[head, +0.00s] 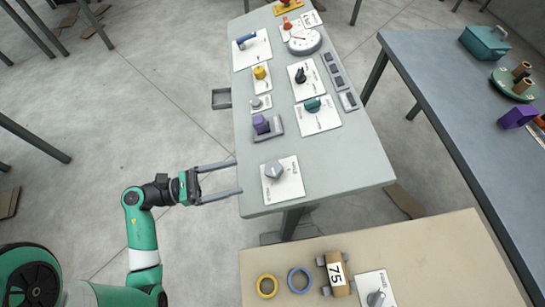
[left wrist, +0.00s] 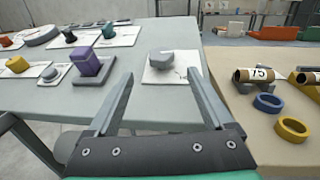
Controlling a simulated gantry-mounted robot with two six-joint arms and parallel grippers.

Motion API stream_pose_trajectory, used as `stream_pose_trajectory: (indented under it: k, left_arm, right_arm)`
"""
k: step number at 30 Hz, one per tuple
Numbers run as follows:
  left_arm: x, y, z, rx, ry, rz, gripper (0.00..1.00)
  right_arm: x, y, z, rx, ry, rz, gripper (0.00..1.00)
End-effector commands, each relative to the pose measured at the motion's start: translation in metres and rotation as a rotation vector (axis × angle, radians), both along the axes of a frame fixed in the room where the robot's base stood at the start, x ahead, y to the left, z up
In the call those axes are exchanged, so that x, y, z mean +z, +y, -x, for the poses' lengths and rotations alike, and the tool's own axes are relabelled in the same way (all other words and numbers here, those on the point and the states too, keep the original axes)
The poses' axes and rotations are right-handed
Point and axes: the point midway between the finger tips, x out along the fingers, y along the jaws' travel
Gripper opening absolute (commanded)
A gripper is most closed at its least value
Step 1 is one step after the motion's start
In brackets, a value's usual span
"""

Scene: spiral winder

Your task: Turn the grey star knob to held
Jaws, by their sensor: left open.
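A grey knob with a lobed, star-like outline (head: 273,169) stands on a white plate (head: 287,191) near the front left of the grey table. In the left wrist view the grey knob (left wrist: 160,62) stands beyond the fingertips, roughly centred between them. My left gripper (head: 239,176) is open and empty, its fingertips at the table's left edge, a short way left of the knob and apart from it. The gripper also shows in the left wrist view (left wrist: 158,78). My right gripper is not in view.
A purple block on a grey base (head: 262,124) stands behind the knob, with a teal knob (head: 312,104) and a black knob (head: 300,75) farther back. The beige table (head: 450,260) in front holds a yellow ring (head: 267,286), a blue ring (head: 299,280) and another grey knob (head: 376,298). The grey table's front right is clear.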

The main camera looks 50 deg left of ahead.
Motion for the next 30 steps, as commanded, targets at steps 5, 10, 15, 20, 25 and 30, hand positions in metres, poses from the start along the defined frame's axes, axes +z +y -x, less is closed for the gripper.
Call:
stream_pose_trajectory:
  k: [5, 10, 15, 20, 25, 30]
  left_arm:
    - [-0.002, -0.003, -0.006, -0.005, 0.0, 0.0, 0.86]
    - [-0.002, -0.015, -0.029, -0.012, -0.001, -0.001, 0.86]
    - [-0.003, -0.03, -0.063, -0.013, 0.0, -0.001, 0.86]
    - [-0.003, -0.042, -0.09, -0.01, 0.0, 0.0, 0.86]
    - [-0.002, -0.048, -0.105, -0.006, -0.001, 0.001, 0.86]
    - [-0.002, -0.048, -0.107, -0.004, 0.0, 0.0, 0.86]
  right_arm:
    - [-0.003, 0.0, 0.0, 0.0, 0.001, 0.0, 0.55]
    - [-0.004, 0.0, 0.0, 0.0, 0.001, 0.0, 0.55]
    - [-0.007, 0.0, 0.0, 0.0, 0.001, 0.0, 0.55]
    - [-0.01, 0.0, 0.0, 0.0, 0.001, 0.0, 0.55]
    - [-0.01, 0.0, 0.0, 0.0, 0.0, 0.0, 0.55]
    - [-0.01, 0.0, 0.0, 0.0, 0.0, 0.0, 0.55]
